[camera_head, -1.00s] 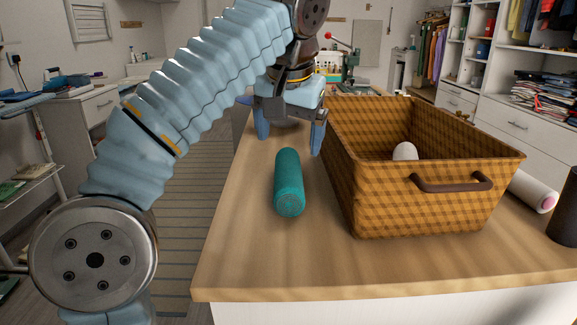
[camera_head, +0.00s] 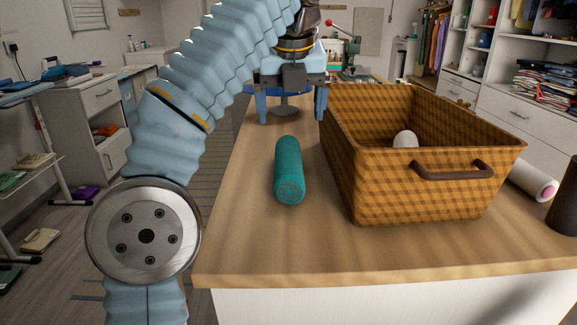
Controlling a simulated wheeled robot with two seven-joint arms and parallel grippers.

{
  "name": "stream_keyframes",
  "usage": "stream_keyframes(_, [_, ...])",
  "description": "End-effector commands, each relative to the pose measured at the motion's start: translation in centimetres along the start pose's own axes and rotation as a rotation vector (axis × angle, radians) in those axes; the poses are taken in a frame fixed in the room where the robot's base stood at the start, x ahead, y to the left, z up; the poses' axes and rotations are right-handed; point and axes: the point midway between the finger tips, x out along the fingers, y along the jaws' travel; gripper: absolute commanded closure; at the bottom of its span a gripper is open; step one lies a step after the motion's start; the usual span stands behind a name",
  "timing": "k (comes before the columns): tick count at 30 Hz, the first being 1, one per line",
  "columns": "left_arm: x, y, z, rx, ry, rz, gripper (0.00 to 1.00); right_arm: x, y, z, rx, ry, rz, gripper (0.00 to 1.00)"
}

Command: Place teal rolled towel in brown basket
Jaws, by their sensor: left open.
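The teal rolled towel (camera_head: 289,172) lies lengthwise on the wooden counter, left of the basket and apart from it. The brown basket (camera_head: 425,190) is a checked woven box with a dark handle on its near side. A white rounded thing (camera_head: 405,139) shows inside it. My left gripper (camera_head: 291,117) is open and empty, with its two fingers pointing down, beyond the far end of the towel and near the basket's far left corner. My right gripper is not in view.
A white roll (camera_head: 533,180) lies right of the basket, and a dark cylinder (camera_head: 565,198) stands at the right edge. The wooden counter (camera_head: 300,240) is clear in front of the towel and basket. Drawers and shelves line the right wall.

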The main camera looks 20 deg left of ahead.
Motion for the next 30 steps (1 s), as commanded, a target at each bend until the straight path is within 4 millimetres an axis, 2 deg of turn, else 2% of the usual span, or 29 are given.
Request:
stream_keyframes(5, [0.6, 0.1, 0.1, 0.079, 0.0, 0.002, 0.1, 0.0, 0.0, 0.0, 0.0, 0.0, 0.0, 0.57])
stream_keyframes(10, [3.2, 0.2, 0.0, 0.077, 0.002, 0.004, 0.1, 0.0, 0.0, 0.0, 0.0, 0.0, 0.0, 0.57])
stream_keyframes(14, [6.0, 0.2, -0.1, 0.077, 0.002, 0.003, 0.1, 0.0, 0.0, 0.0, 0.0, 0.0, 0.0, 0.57])
stream_keyframes(15, [7.0, 0.1, -0.1, 0.077, 0.002, 0.002, 0.1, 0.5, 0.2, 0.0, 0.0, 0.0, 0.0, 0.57])
stream_keyframes(23, [9.3, 0.1, -0.2, 0.076, 0.001, 0.001, 0.1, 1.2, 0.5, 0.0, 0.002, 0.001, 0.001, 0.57])
stream_keyframes(30, [13.0, 0.3, -0.7, 0.076, 0.001, 0.0, 0.1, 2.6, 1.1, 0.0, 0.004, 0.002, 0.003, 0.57])
